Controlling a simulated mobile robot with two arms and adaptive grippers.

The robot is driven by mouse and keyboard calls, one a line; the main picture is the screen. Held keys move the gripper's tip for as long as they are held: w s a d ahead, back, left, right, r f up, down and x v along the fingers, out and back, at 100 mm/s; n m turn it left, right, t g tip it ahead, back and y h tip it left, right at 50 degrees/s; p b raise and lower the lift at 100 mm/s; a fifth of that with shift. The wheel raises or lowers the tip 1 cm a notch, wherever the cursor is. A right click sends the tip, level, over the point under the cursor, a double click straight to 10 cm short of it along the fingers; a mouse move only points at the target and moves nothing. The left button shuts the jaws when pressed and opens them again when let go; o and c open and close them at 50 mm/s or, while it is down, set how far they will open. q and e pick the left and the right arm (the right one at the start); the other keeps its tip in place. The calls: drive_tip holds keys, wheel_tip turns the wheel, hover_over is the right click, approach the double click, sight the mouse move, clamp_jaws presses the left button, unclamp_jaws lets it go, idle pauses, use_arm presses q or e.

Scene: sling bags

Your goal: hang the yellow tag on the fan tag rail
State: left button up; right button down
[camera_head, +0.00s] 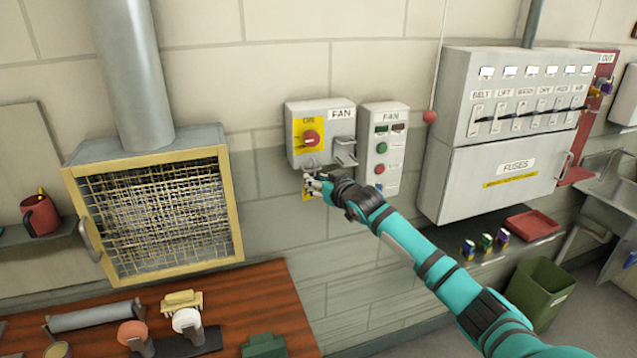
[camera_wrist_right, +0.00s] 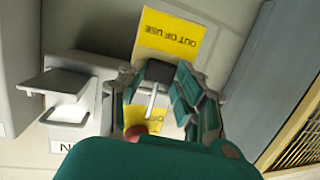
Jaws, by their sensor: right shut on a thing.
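The yellow tag (camera_head: 306,190) hangs at my right gripper, just below the fan switch box (camera_head: 338,116). In the right wrist view the tag (camera_wrist_right: 170,36) reads "OUT OF USE" and a dark piece with a pale stem sits between my fingers. My right gripper (camera_head: 315,183) is shut on the tag; its fingers also show in the wrist view (camera_wrist_right: 160,98). The fan tag rail (camera_head: 344,152) is a grey bracket at the box's lower right. In the wrist view the rail (camera_wrist_right: 55,84) is left of my fingers, apart from the tag. My left gripper is out of view.
A red rotary switch (camera_head: 310,138) on a yellow plate is on the box. A button box (camera_head: 384,148) stands close to the right. A mesh-fronted cabinet (camera_head: 155,205) is left, above a wooden bench (camera_head: 265,290). Bare wall lies below the fan box.

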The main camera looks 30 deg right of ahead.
drive_tip(key=shift+f+b, duration=0.65)
drive_tip(key=shift+f, duration=0.5)
drive_tip(key=c, duration=0.9)
unclamp_jaws()
drive_tip(key=shift+o, duration=0.5)
drive_tip(key=o, duration=0.3)
drive_tip(key=shift+o, duration=0.2)
